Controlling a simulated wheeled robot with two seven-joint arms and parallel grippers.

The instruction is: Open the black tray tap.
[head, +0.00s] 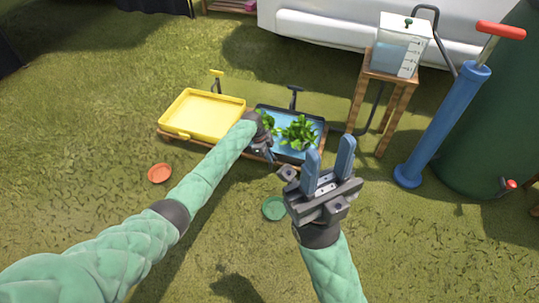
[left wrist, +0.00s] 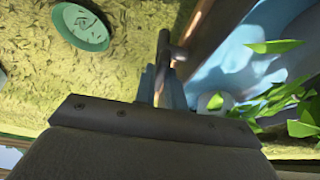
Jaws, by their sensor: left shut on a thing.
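The black tray (head: 324,138) holds blue water and green leafy plants. A black upright post with a crossbar (head: 293,95) stands at its back edge. My left gripper (head: 268,152) is low at the tray's front left side, mostly hidden by its own wrist. In the left wrist view, my left gripper's blue fingers (left wrist: 164,84) are shut around a thin dark handle (left wrist: 163,46) with a short side stub, beside the tray wall. It looks like a tap; how far it is turned cannot be told. My right gripper (head: 329,155) is open and empty, right of the left one.
A yellow tray (head: 185,115) with a yellow post (head: 217,79) adjoins on the left. A green saucer (head: 274,208) and an orange saucer (head: 159,173) lie on the grass. A water tank on a wooden stand (head: 371,83), a blue pump (head: 440,125) and a green barrel stand right.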

